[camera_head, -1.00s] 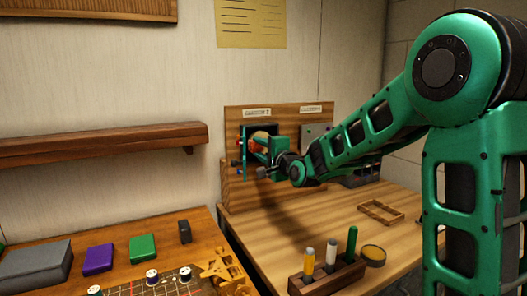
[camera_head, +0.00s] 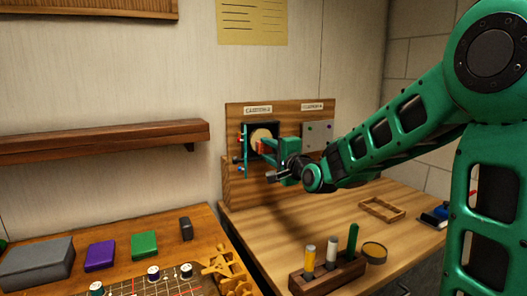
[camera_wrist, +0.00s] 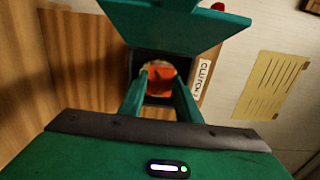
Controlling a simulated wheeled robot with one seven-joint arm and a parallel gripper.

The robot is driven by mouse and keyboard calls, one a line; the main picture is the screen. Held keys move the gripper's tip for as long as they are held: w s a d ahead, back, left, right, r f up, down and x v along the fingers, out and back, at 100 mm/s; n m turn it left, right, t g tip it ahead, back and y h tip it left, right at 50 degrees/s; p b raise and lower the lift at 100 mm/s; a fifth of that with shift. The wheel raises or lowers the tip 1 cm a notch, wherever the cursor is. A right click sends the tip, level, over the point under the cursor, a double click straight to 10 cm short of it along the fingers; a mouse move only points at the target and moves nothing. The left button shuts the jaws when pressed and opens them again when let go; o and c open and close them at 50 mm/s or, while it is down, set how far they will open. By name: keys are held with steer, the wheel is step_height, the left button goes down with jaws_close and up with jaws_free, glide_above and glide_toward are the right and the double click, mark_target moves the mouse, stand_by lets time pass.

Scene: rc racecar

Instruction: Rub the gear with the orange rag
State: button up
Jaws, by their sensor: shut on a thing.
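The gear, a round tan disc (camera_head: 261,134), sits in a dark square opening in the upright wooden panel. Its pale rim (camera_wrist: 160,65) also shows in the wrist view, behind the rag. My gripper (camera_head: 266,146) is at the opening, in front of the gear, and hides its lower part. It is shut on the orange rag (camera_wrist: 160,84), which lies between the fingertips in the wrist view. In the head view only a small red-orange patch shows at the fingertips. I cannot tell whether the rag touches the gear.
The wooden panel (camera_head: 233,185) stands at the back of a wooden bench, with a grey plate (camera_head: 318,136) right of the opening. A block with upright markers (camera_head: 327,275), a round tin (camera_head: 374,252) and a small wooden frame (camera_head: 382,209) are on the bench. A shelf (camera_head: 100,144) is on the wall.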

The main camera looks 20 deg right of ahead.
steer(key=shift+s+d, duration=0.1)
steer(key=shift+s, duration=0.4)
steer(key=shift+s, duration=0.1)
steer(key=shift+s+d, duration=0.15)
steer(key=shift+s, duration=0.55)
steer(key=shift+s+d, duration=0.15)
steer(key=shift+s, duration=0.5)
steer(key=shift+s, duration=0.1)
